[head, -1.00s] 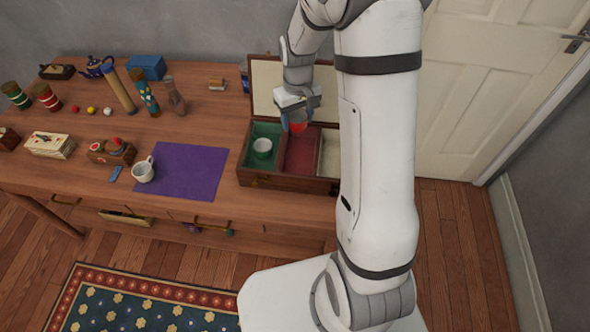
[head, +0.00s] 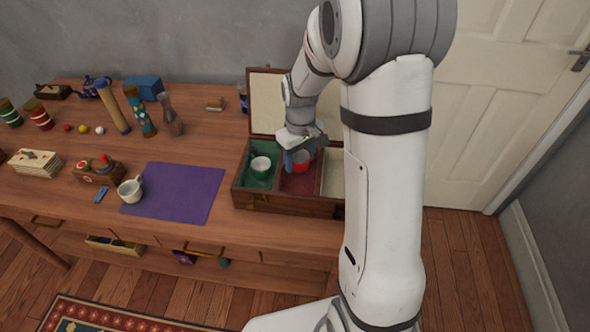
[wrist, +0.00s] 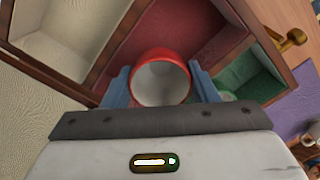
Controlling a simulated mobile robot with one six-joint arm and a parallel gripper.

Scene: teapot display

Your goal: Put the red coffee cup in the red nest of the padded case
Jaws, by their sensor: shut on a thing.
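The red coffee cup (head: 301,161) is between the fingers of my gripper (head: 298,160), at the red nest (head: 301,184) of the padded case (head: 290,204). In the wrist view the cup (wrist: 161,62) shows its red outside and pale inside, with a blue finger on each side of it. My gripper (wrist: 161,88) is shut on the cup. The red nest (wrist: 190,35) lies behind and around the cup in that view. I cannot tell whether the cup touches the nest floor. A green cup (head: 261,164) sits in the green nest to the left.
The case's pale nest (head: 333,179) looks empty, partly behind my arm. The open lid (head: 270,100) stands at the back. A purple mat (head: 180,192) and a white mug (head: 130,190) are to the left. Several bottles and small items stand farther left.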

